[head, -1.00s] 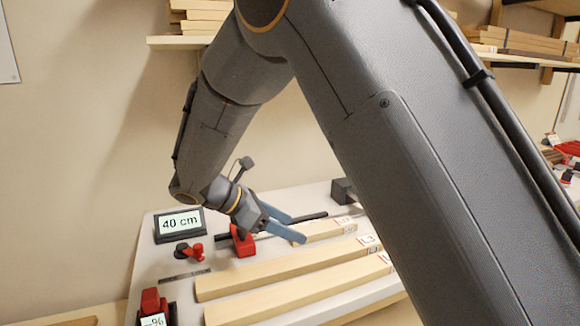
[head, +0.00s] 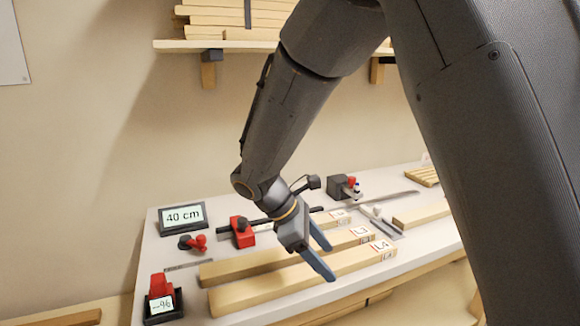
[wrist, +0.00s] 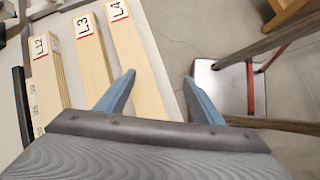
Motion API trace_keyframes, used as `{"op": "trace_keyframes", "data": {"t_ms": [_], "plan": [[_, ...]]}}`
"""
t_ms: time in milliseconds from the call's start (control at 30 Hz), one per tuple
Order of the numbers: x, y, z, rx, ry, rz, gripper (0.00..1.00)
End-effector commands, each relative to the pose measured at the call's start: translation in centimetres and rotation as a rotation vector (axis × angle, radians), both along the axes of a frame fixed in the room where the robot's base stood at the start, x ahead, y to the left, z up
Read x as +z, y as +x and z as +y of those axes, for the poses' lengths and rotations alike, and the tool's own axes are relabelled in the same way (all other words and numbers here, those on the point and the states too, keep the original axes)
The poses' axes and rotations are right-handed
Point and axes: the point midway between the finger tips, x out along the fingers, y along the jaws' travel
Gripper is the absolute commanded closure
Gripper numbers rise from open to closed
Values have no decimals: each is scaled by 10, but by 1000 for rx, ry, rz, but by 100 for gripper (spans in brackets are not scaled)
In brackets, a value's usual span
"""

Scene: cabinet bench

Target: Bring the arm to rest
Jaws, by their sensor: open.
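My gripper (head: 325,258) is open and empty in the head view. Its blue fingers hang over the bench, in front of the labelled ends of the wooden slats. My dark grey arm reaches down from the upper right of the head view. Slat L4 (head: 270,288) and slat L3 (head: 258,262) lie on the white bench (head: 180,254). Slat L2 (wrist: 44,75) shows at left in the wrist view.
A display reading 40 cm (head: 182,217) and red clamps (head: 242,232) stand on the bench's left. A dark block (head: 340,188) stands at the back. A wall shelf (head: 215,45) holds stacked wood. A stool-like piece (wrist: 225,85) stands on the floor beyond the bench edge.

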Motion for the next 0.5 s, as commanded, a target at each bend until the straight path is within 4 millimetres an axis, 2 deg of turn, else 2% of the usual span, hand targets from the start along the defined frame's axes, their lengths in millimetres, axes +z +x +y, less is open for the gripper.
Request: {"op": "trace_keyframes", "data": {"t_ms": [33, 167, 300, 400, 500], "plan": [[-3, -10, -15, -77, 45, -14, 39], [-15, -44, -47, -336, 187, -73, 39], [-27, -90, -81, -742, 369, -189, 39], [-33, -116, -96, -1015, 468, -280, 39], [-37, -133, -107, -1225, 532, -357, 39]]}}
